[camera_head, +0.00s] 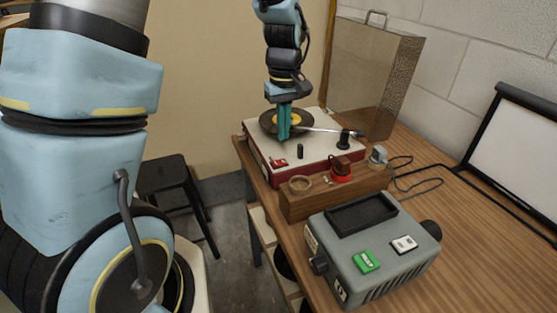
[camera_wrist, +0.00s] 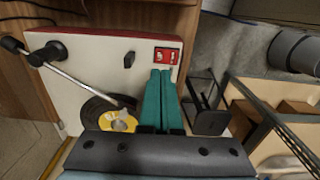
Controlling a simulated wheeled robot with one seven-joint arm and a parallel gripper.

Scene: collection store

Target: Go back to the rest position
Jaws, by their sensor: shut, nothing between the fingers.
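My gripper (camera_head: 284,136) is shut and empty, pointing down over the front left part of a record player (camera_head: 318,149). Its teal fingers (camera_wrist: 159,97) are together in the wrist view. The record player has a cream top, a red side, and a black record with a yellow label, which shows beside the fingers in the wrist view (camera_wrist: 118,120). A silver tonearm (camera_wrist: 80,85) reaches over the record. In the head view the fingers partly hide the record. I cannot tell whether the fingertips touch the deck.
A grey device with a green button (camera_head: 366,261) stands at the table's front. Between it and the player is a wooden block (camera_head: 310,205) with small items. A clear box (camera_head: 377,75) stands behind, a white screen (camera_head: 520,130) at right, a black stool (camera_head: 170,178) at left.

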